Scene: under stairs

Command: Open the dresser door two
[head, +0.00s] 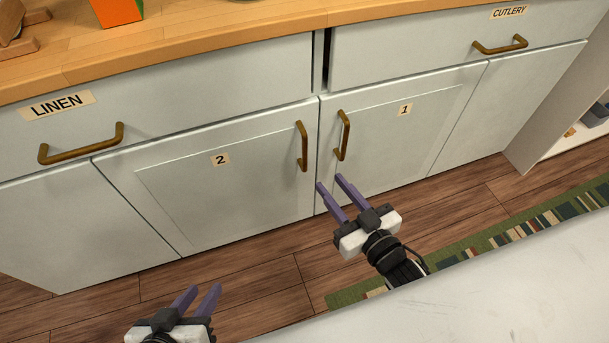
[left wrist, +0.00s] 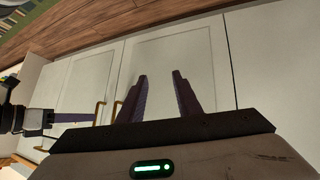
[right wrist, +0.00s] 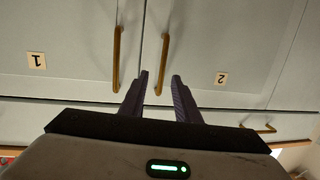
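Dresser door two (head: 220,190) is a pale panel labelled 2 and is shut. Its upright brass handle (head: 302,146) is at its right edge, beside the handle of door one (head: 343,135). My right gripper (head: 330,182) is open and empty, below and in front of the handles near the door seam. In the right wrist view, door two's handle (right wrist: 162,65) appears just beyond the fingertips (right wrist: 160,80), apart from them as far as I can tell. My left gripper (head: 203,289) is open and empty, low at the bottom left; its view shows a door panel (left wrist: 180,50).
Door one (head: 400,150) is shut beside door two. The LINEN drawer (head: 170,85) and CUTLERY drawer (head: 430,50) sit above. An orange and green box (head: 116,12) stands on the wooden top (head: 200,35). A striped rug (head: 480,240) lies on the floor at right.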

